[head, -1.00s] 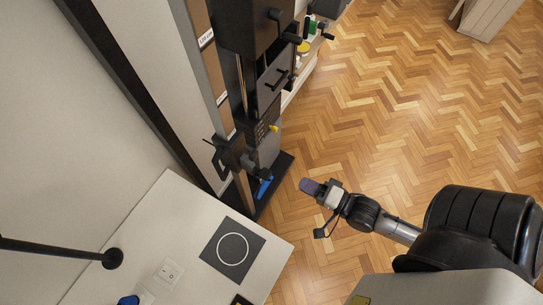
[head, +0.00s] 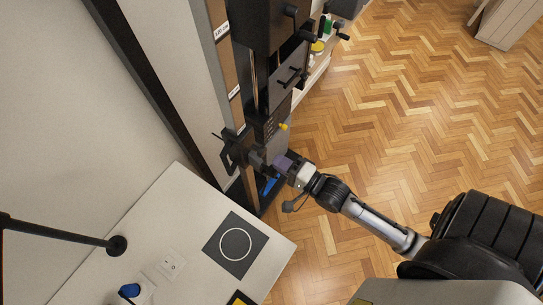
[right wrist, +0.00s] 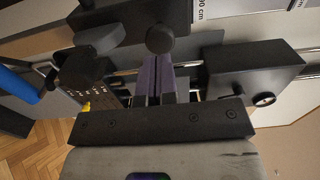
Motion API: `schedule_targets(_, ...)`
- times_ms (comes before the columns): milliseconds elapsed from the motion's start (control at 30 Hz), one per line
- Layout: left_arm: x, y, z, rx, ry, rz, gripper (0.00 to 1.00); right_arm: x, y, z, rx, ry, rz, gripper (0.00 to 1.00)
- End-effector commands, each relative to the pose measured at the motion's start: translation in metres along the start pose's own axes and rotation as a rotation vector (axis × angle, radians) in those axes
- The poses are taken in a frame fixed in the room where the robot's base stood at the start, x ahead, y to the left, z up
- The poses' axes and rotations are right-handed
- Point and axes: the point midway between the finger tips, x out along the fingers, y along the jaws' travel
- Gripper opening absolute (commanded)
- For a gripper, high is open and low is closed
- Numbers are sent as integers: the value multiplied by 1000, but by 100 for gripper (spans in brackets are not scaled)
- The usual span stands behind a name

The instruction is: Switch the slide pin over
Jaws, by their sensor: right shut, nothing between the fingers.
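A tall black machine (head: 268,95) with rails and several dark knobs stands by the wall. My right gripper (head: 278,162) is at its lower part, fingers shut and empty, pointing left. In the right wrist view, the purple fingers (right wrist: 158,66) are shut together just below a round dark knob (right wrist: 160,39); I cannot tell whether they touch it. A dark block (right wrist: 252,72) on a metal rod lies right of the fingers, and another dark knob (right wrist: 80,68) lies left. I cannot tell which part is the slide pin. My left gripper is out of view.
A blue handle (head: 269,186) is at the machine's foot, close to my right gripper. A yellow knob (head: 283,126) sits above. A pale table (head: 185,205) with a dark square mat (head: 217,246) is at lower left.

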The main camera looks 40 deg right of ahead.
Motion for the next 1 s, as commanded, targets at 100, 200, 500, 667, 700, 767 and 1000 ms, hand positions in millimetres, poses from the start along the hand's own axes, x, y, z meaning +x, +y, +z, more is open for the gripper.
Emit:
schedule_targets(100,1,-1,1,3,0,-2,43,15,0,0,1,0,-2,0)
schedule_targets(200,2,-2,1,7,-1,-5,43,23,0,0,0,-1,-1,0)
schedule_targets(500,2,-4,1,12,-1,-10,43,32,0,0,0,-1,0,0)
schedule_targets(667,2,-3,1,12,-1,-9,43,32,0,0,0,0,0,0)
schedule_targets(700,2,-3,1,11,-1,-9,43,32,0,0,0,-1,0,0)
schedule_targets(767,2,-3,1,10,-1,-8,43,32,0,0,0,-1,0,0)
schedule_targets(1000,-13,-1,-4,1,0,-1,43,49,-4,0,1,1,0,0)
